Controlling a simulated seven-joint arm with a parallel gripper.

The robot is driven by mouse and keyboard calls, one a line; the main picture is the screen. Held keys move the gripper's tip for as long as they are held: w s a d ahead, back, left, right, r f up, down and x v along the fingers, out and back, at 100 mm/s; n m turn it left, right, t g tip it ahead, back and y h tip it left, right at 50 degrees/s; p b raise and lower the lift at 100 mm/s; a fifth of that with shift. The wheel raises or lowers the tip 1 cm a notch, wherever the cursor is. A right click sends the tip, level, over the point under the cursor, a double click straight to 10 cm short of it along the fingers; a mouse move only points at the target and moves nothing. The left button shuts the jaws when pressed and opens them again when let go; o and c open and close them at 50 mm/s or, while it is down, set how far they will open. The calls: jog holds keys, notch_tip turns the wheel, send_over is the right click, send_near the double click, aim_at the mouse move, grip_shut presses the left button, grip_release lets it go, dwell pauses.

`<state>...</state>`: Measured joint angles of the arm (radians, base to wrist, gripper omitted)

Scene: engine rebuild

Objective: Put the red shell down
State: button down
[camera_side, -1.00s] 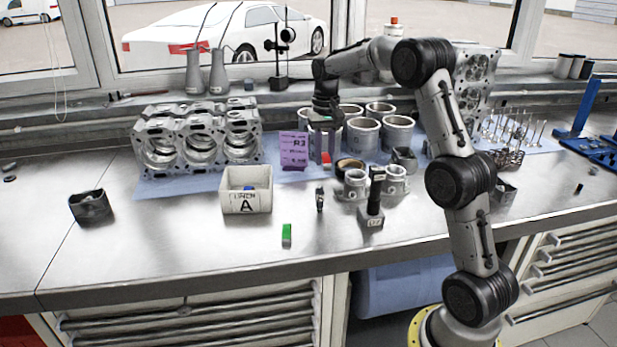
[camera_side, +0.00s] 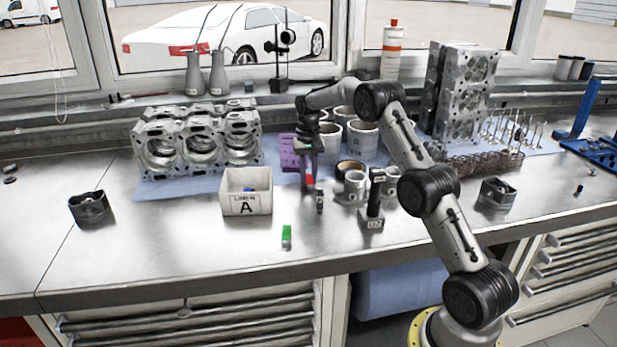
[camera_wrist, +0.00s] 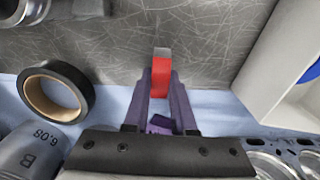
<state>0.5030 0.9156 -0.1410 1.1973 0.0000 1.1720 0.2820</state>
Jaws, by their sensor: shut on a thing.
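The red shell (camera_wrist: 161,75) is between my gripper's fingertips in the wrist view, with a grey end (camera_wrist: 162,53) showing past the red. My gripper (camera_wrist: 161,88) is shut on it. In the side view the red shell (camera_side: 309,180) shows as a small red patch under my gripper (camera_side: 308,172), just right of the box marked A. The wrist view shows the shell over bare metal bench beyond the blue mat's edge. I cannot tell whether the shell touches the bench. A green piece (camera_side: 286,236) lies on the bench in front.
The white box marked A (camera_side: 246,207) stands close on the left, with a blue piece (camera_wrist: 313,72) inside. A small dark upright part (camera_side: 320,201) and a black stand (camera_side: 374,205) are near on the right. A black tape roll (camera_wrist: 82,92) lies nearby. The front bench is largely clear.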

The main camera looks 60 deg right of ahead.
aim_at(308, 175)
jog(key=shift+f, duration=0.2)
jog(key=c, duration=0.7)
grip_release()
jog(key=shift+c, duration=0.2)
notch_tip(308, 175, up, 12)
jog(key=s+a+r+n+t, duration=0.1)
jog(key=s+a+r, duration=0.1)
jog(key=a+r, duration=0.25)
jog(key=s+a+r+n, duration=0.1)
jog(key=s+a+r, duration=0.2)
jog(key=a+r, duration=0.15)
jog(key=s+a+r+n+t, duration=0.1)
jog(key=s+a+n+t, duration=0.3)
jog(key=s+a, duration=1.3)
jog(key=s+a+f+n, duration=0.1)
jog(key=s+f+n, duration=0.2)
jog(key=s, duration=0.9)
notch_tip(308, 175, down, 3)
jog(key=shift+a+f+t, duration=0.1)
jog(key=shift+a+t, duration=0.2)
jog(key=shift+a, duration=0.05)
